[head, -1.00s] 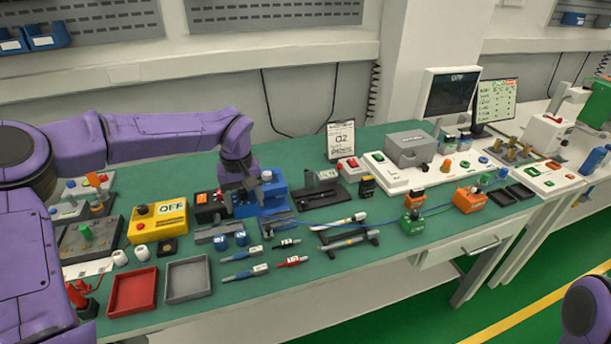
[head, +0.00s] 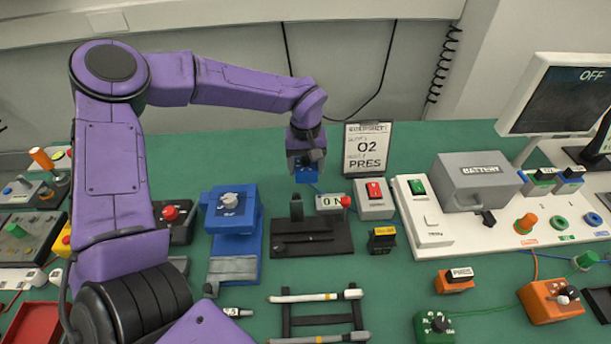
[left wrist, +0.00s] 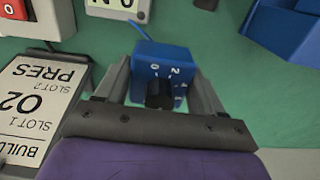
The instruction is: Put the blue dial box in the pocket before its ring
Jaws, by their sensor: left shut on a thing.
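The blue dial box (head: 305,167) is between the fingers of my left gripper (head: 306,158), left of the O2 PRES sign. In the left wrist view the box (left wrist: 158,62) shows a black knob and white numerals, with a finger on each side. A blue cable (left wrist: 138,30) leaves its far side. At the right of the head view, a white panel (head: 470,236) carries a blue ring (head: 593,219), a green-blue ring (head: 561,222) and an orange piece (head: 525,222). I cannot clearly make out the pockets. My right gripper is out of view.
The O2 PRES sign (head: 366,148) stands close right of my gripper. A red-switch box (head: 374,198), a black stand (head: 311,238) and a larger blue device (head: 230,235) lie nearer. Orange boxes (head: 550,302) and a green dial box (head: 435,325) sit at lower right.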

